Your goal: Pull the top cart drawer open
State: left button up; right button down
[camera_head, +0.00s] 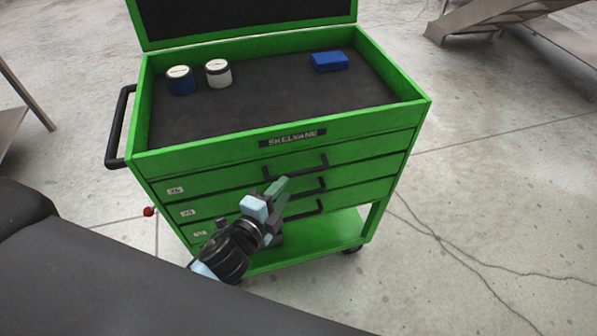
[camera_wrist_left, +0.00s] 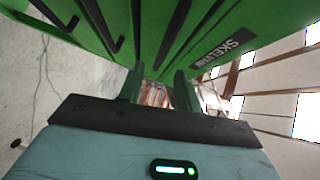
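The green cart (camera_head: 213,158) stands in front of me with three drawers in its front. I cannot tell whether the fingers touch the cart. My right gripper is not in view.
The cart's top tray holds a blue tin (camera_head: 181,82), a white tin (camera_head: 218,75) and a blue box (camera_head: 329,61). A black side handle (camera_head: 118,125) sticks out at the left. Two lower drawers have similar handles.

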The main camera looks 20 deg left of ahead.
aim_at(296, 175)
pick_arm(q)
jog(key=x, duration=0.8)
jog(key=shift+r, duration=0.2)
grip_shut()
dwell(0.4)
